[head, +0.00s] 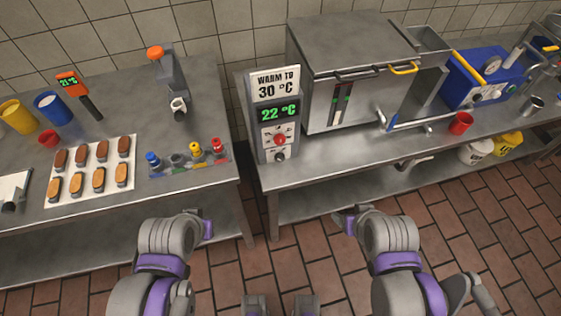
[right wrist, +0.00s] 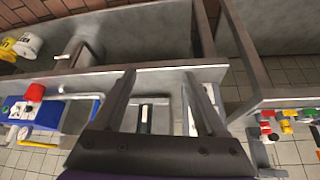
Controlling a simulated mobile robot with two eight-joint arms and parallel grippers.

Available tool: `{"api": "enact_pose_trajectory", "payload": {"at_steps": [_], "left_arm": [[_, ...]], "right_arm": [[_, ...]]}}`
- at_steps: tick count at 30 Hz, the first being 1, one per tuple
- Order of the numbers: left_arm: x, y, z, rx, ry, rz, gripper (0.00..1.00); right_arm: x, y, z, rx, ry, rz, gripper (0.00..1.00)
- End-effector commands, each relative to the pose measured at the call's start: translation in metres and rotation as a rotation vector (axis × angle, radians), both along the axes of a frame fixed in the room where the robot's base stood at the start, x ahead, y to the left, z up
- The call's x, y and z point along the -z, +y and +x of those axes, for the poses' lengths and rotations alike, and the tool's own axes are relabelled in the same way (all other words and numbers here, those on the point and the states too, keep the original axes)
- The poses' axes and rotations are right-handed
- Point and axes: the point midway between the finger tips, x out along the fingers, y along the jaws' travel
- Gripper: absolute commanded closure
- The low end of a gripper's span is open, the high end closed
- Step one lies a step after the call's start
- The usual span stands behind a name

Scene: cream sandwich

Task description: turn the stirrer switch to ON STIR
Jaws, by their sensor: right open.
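The control panel (head: 273,115) stands upright at the left end of the right counter. It has a WARM TO 30 °C sign (head: 276,84), a green display reading 22 °C (head: 279,111), a red knob (head: 280,139) and a small dark knob (head: 280,156) below it. The lettering around the knobs is too small to read, so I cannot tell which is the stirrer switch. My right gripper (right wrist: 159,76) is open and empty in the right wrist view, clear of the panel. My left gripper (head: 207,230) is low in front of the left counter, its fingers not distinguishable.
A blue machine (head: 482,82) is further right. The left counter (head: 110,205) holds several small items. A gap separates the counters.

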Motion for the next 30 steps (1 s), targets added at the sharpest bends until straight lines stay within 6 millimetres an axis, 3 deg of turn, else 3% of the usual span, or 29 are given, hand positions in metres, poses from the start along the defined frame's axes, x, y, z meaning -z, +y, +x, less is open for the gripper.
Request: {"api": "enact_pose_trajectory", "payload": {"at_steps": [1, 9, 12, 16, 21, 26, 30], "left_arm": [[0.020, 0.000, -0.005, 0.000, 0.010, 0.000, 1.00], [0.112, 0.000, -0.018, 0.000, 0.042, 0.000, 1.00], [0.145, 0.000, -0.018, 0.000, 0.053, 0.000, 1.00], [0.180, 0.000, -0.016, 0.000, 0.065, 0.000, 1.00], [0.203, 0.000, -0.015, 0.000, 0.073, 0.000, 1.00], [0.205, 0.000, -0.014, 0.000, 0.074, 0.000, 1.00], [0.204, 0.000, -0.014, 0.000, 0.073, 0.000, 1.00]], "right_arm": [[0.019, 0.008, 0.010, -0.029, -0.039, 0.010, 0.26], [0.091, 0.087, 0.099, -0.221, -0.502, 0.088, 0.26], [0.111, 0.112, 0.119, -0.251, -0.683, 0.109, 0.26], [0.129, 0.131, 0.131, -0.250, -0.875, 0.126, 0.26], [0.138, 0.138, 0.133, -0.226, -1.016, 0.128, 0.26], [0.137, 0.140, 0.138, -0.217, -1.051, 0.126, 0.26], [0.135, 0.145, 0.157, -0.217, -1.051, 0.125, 0.26]]}}
